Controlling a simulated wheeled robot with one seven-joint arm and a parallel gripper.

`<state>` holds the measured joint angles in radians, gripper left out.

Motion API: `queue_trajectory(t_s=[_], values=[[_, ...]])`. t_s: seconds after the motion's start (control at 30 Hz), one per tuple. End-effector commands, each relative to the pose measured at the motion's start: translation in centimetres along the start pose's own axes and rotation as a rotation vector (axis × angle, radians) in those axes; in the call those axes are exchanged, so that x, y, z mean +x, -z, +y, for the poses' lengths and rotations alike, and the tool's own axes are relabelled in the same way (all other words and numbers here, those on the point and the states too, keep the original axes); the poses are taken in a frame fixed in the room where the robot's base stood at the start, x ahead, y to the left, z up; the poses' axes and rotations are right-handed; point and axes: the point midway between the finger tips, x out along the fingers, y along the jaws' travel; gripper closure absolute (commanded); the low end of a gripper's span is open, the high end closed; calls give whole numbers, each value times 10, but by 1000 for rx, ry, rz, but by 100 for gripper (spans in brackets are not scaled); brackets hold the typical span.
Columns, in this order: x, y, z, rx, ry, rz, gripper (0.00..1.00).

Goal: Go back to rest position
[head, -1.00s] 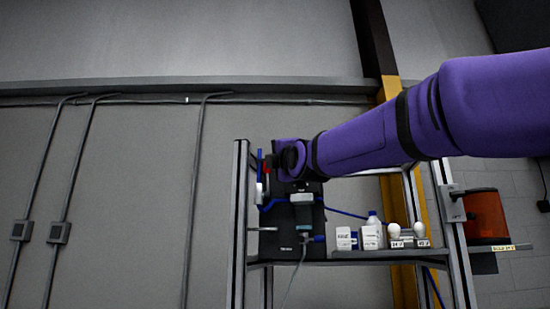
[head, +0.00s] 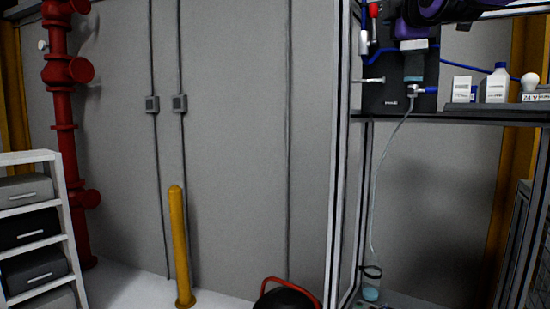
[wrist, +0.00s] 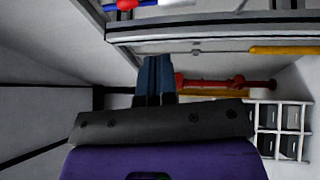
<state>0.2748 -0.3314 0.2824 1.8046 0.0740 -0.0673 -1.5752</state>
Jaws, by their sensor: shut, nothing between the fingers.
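My gripper (wrist: 156,66) shows in the wrist view as two dark blue fingers side by side. They are shut and empty. Its tips lie just below a metal frame rail (wrist: 210,30) in that picture; I cannot tell whether they touch it.
The rack's shelf (head: 490,113) holds white boxes, a bottle (head: 496,84) and a bulb (head: 529,81). A yellow bollard (head: 180,245), red pipes (head: 65,125) and a drawer shelf (head: 35,220) stand to the left. A black and red object (head: 285,298) is on the floor.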

Motion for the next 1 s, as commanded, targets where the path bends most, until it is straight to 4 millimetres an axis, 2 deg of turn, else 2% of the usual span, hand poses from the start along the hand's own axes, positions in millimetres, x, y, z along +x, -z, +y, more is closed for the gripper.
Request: queue_trajectory(t_s=[0.1, 0.27, 0.4, 0.6, 0.7, 0.8, 0.9, 1.0], values=[[-38, -2, -56, 219, 190, -26, 100], [-99, -11, -135, 542, 446, -143, 100], [-161, -21, -202, 814, 646, -315, 100], [-254, -31, -285, 1141, 865, -630, 100], [-291, -34, -314, 1249, 932, -779, 100], [-317, -36, -333, 1317, 971, -891, 100], [-330, -37, -343, 1351, 988, -954, 100], [-335, -37, -346, 1362, 993, -976, 100]])
